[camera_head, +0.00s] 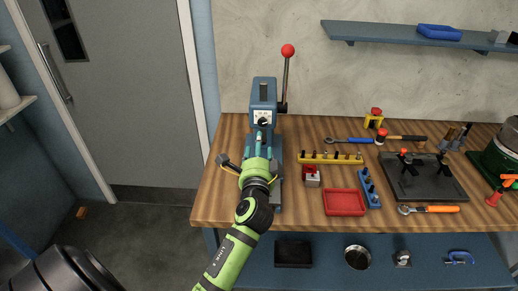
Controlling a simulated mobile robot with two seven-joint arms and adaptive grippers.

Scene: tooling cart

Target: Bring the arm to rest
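My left arm, green with dark joints, reaches up from the bottom edge to the blue press at the left part of the wooden bench (237,213). Its gripper (261,143) is in front of the lower half of the press (264,92). The wrist covers most of the fingers, so I cannot tell whether they are open, shut or holding something. The press has a lever with a red ball (288,51), standing up at its right side. My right gripper is not in view.
Right of the arm are a yellow rack (331,160), a small red-topped block (311,175), a red tray (344,202) and a blue holder (369,188). A dark plate (425,185) lies further right. A blue shelf (410,34) hangs above. Open floor (150,225) lies left of the bench.

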